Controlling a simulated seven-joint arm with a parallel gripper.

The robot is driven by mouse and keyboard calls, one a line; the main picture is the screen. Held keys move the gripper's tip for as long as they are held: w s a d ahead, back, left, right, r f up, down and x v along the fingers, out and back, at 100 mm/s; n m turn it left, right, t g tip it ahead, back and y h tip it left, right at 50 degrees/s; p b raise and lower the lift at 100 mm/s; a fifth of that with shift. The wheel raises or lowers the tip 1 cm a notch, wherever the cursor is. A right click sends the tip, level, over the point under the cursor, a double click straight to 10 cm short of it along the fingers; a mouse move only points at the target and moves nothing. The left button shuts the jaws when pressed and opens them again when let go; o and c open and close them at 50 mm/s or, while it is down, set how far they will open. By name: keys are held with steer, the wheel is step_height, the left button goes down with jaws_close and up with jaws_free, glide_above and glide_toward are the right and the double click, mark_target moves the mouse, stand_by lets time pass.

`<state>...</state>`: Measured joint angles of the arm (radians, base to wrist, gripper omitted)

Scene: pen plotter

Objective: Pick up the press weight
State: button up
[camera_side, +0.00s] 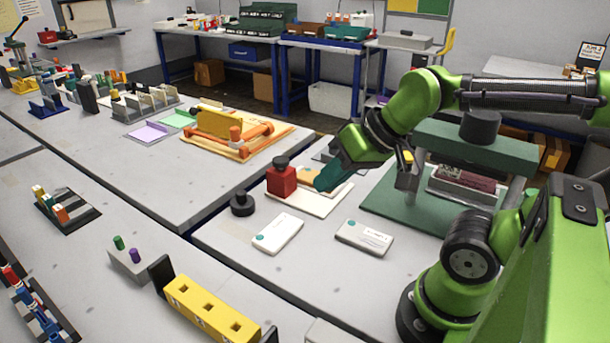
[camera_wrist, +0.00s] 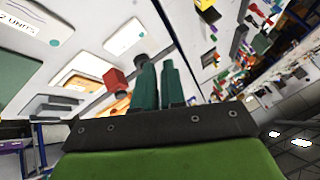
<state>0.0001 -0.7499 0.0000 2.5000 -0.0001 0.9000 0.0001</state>
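No thing is labelled press weight; I cannot tell which object it is. A squat black cylinder with a narrower knob (camera_side: 242,204) stands on the near table, left of a white tray (camera_side: 318,206). A red block with a black top (camera_side: 282,181) stands upright on that tray; the red block also shows in the wrist view (camera_wrist: 115,80). A black cylinder (camera_side: 480,127) sits atop a green press (camera_side: 480,148). My gripper (camera_side: 325,182) is above the tray, right of the red block. In the wrist view its two teal fingers (camera_wrist: 158,66) are close together, nothing seen between them.
Two white cards lie in front of the tray, one left (camera_side: 278,234) and one right (camera_side: 363,238). A yellow holder (camera_side: 210,310) stands at the front. An orange and wooden fixture (camera_side: 235,140) is on the table behind. Table around the black knobbed cylinder is clear.

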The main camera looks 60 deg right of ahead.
steer(key=o, duration=1.6)
steer(key=n+g+h, duration=0.2)
steer(key=g+h, duration=0.1)
glide_toward(242, 193)
steer(key=x, duration=0.5)
steer(key=shift+w+d+f, duration=0.1)
steer(key=shift+w+d, duration=0.15)
steer(key=shift+w, duration=0.2)
steer(key=shift+s+a+x, duration=0.15)
steer(key=shift+x, duration=1.35)
steer(key=shift+s+a+x, duration=0.1)
steer(key=shift+s+x, duration=0.05)
steer(key=shift+x, duration=1.35)
